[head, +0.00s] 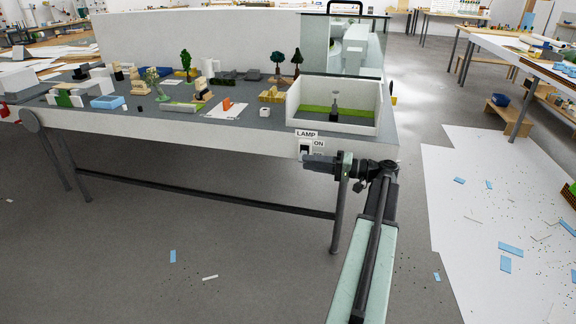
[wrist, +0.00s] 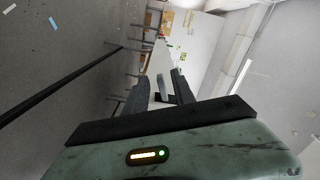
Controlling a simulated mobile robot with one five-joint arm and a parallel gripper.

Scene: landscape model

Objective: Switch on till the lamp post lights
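The lamp post (head: 335,101) is a small dark post on a green strip inside a white-walled box at the table's right end. I see no glow on it. My gripper (head: 306,161) is in front of this edge, at or just below the switch, and partly covers the switch area. Whether it touches cannot be told. In the wrist view my gripper (wrist: 157,93) has its two dark fingers apart, with a small dark patch between them.
The model table (head: 200,133) carries small trees, blocks and buildings. A clear case (head: 345,47) stands behind the lamp box. Table legs and a low crossbar are below. The floor to the right has a white sheet (head: 480,210) with scattered blue pieces.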

